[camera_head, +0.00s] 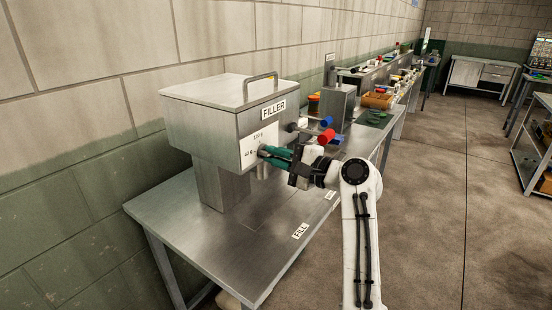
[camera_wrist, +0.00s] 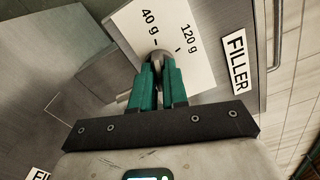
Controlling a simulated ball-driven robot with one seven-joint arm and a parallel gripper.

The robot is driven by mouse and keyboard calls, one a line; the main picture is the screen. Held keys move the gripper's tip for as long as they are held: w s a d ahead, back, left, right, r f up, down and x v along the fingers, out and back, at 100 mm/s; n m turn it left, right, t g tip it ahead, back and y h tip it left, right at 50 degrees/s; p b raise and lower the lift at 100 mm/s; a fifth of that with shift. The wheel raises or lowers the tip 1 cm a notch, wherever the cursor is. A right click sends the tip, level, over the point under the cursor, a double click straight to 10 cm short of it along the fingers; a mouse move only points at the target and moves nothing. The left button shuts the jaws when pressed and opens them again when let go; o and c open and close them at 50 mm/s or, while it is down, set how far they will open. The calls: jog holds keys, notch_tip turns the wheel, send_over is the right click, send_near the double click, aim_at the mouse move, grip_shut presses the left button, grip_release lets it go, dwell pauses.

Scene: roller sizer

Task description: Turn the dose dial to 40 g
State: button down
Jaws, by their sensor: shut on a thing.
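The filler (camera_head: 205,115) is a grey metal box on a post, with a "FILLER" label. Its white dose scale (camera_wrist: 200,72) carries the marks "40 g" and "120 g"; the scale also shows in the head view (camera_head: 250,143). The dose dial (camera_wrist: 158,56) is a small metal knob at the scale. My gripper (camera_wrist: 158,66), with green fingers, is shut on the dial; it also shows in the head view (camera_head: 264,151). The fingers hide most of the dial, and I cannot tell where its pointer stands.
The filler stands on a grey metal table (camera_head: 215,250) with a "FILL" label (camera_head: 300,230). A red-capped part (camera_head: 326,136) and a blue-capped part (camera_head: 326,122) are close behind my gripper. The wall is at left; the floor (camera_head: 430,220) at right is clear.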

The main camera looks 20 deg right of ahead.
dwell(0.4)
jog(key=c, duration=1.1)
grip_release()
jog(key=shift+c, duration=0.2)
jog(key=b+v, duration=0.1)
jog(key=v, duration=0.9)
jog(key=shift+s+d+b, duration=0.2)
jog(key=shift+s+b, duration=0.15)
jog(key=shift+b, duration=0.05)
